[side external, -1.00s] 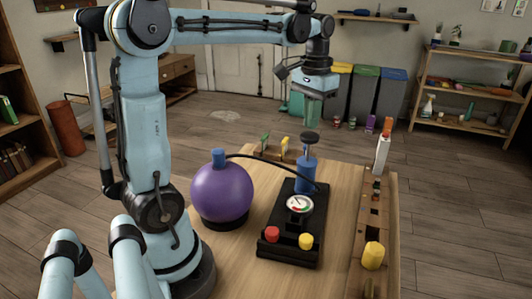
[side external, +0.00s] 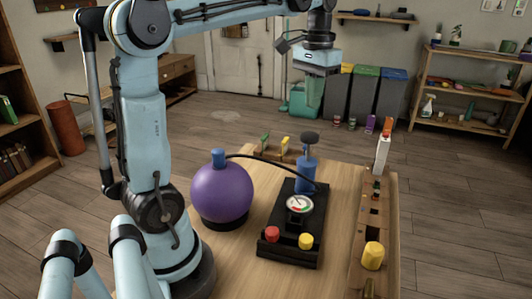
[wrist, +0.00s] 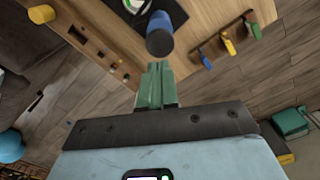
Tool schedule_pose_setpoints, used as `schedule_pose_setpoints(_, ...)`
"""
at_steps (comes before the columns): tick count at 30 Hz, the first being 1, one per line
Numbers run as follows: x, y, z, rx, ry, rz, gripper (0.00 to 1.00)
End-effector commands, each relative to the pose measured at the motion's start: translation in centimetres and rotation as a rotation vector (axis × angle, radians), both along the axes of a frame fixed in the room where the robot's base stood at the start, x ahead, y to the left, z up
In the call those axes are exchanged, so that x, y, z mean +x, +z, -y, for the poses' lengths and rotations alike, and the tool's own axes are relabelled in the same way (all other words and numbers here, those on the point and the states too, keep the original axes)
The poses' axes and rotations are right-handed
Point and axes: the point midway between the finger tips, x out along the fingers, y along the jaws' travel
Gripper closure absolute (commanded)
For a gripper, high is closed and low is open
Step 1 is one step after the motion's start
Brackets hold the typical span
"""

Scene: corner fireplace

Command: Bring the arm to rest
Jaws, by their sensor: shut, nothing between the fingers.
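My gripper (side external: 315,92) is shut and empty, with its green fingers together and pointing down. It is in the air above the far part of the table (side external: 340,185), higher than the black pump handle (side external: 310,137). In the wrist view my gripper (wrist: 157,82) points toward the black pump handle (wrist: 160,40), with a gap that I cannot measure there. The blue pump (side external: 306,174) stands upright on a black base (side external: 275,243) with a gauge (side external: 300,203), a red knob (side external: 272,234) and a yellow knob (side external: 306,241).
A purple ball (side external: 222,193) stands left of the pump, joined to it by a black hose (side external: 262,158). A wooden rack (side external: 368,247) with a yellow piece (side external: 373,256) and a white bottle (side external: 381,155) lies along the right edge. A small holder (side external: 272,155) stands at the back.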

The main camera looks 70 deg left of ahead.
Motion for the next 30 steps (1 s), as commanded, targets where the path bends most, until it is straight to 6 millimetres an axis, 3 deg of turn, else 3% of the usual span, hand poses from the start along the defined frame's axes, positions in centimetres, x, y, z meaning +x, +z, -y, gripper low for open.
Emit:
schedule_pose_setpoints(10,0.0,-0.1,0.1,0.001,-0.001,0.002,1.0)
schedule_pose_setpoints(14,-0.3,-0.4,1.0,0.011,-0.017,0.032,1.0)
schedule_pose_setpoints(20,-1.9,-2.5,4.6,0.049,-0.083,0.179,1.0)
schedule_pose_setpoints(30,-5.7,-8.4,10.4,0.083,-0.205,0.48,1.0)
